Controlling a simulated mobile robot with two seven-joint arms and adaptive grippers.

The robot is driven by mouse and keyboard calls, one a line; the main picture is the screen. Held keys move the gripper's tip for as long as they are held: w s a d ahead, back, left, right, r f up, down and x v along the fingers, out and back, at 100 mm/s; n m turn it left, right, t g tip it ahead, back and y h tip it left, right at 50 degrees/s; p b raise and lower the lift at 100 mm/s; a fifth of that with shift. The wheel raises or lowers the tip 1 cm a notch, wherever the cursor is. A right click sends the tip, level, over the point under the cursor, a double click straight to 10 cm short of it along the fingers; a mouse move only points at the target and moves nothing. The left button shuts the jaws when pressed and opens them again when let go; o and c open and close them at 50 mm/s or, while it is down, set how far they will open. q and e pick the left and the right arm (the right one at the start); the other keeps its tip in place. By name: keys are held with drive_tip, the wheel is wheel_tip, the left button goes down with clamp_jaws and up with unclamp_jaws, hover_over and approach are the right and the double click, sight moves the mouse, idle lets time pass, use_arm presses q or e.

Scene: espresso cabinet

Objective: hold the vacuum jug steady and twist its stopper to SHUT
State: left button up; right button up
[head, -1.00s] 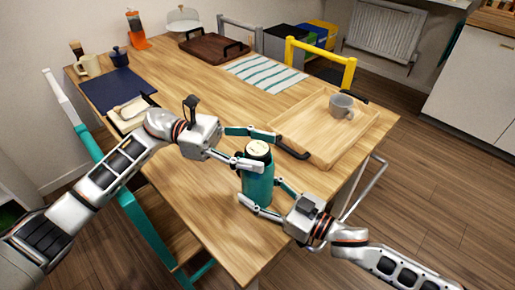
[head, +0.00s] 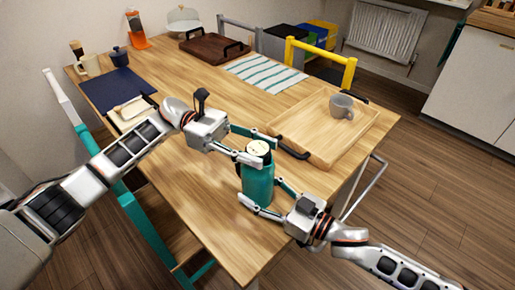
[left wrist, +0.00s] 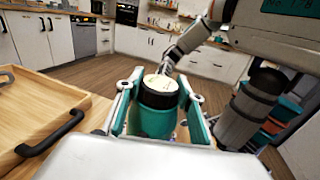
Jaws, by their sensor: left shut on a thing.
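The teal vacuum jug (head: 258,186) stands upright near the front edge of the wooden table. Its stopper (head: 258,148) has a pale round top and a dark rim; its marking is too small to read. My left gripper (head: 268,151) is shut on the stopper, one finger on each side. In the left wrist view the stopper (left wrist: 160,84) sits between the teal-padded fingers (left wrist: 157,108), above the teal body. My right gripper (head: 259,190) has its fingers around the jug's body, lower down, and appears shut on it. The far sides of the contacts are hidden.
A wooden tray (head: 300,138) with dark handles and a grey mug (head: 341,106) lies close behind the jug, to the right. The table's middle is clear.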

sight(257, 147)
use_arm(q)
drive_tip(key=shift+s+d+f+m+g+y, duration=0.1)
drive_tip(key=shift+f+m+g+y, duration=0.1)
drive_tip(key=shift+m+g+y, duration=0.5)
drive_tip(key=shift+s+a+f+m+g+y, duration=0.15)
drive_tip(key=shift+m+g+y, duration=0.35)
drive_tip(key=shift+g, duration=0.25)
drive_tip(key=shift+s+d+f+m+g+y, duration=0.1)
drive_tip(key=shift+d+f+m+g+y, duration=0.1)
drive_tip(key=shift+m+g+y, duration=0.45)
drive_tip(key=shift+w, duration=0.1)
drive_tip(key=shift+w+a+r, duration=0.25)
drive_tip(key=shift+w+r, duration=0.05)
drive_tip(key=shift+r, duration=0.15)
drive_tip(key=o, duration=1.1)
drive_tip(key=shift+r, duration=0.15)
wheel_tip(257, 147, up, 10)
drive_tip(key=shift+f, duration=0.1)
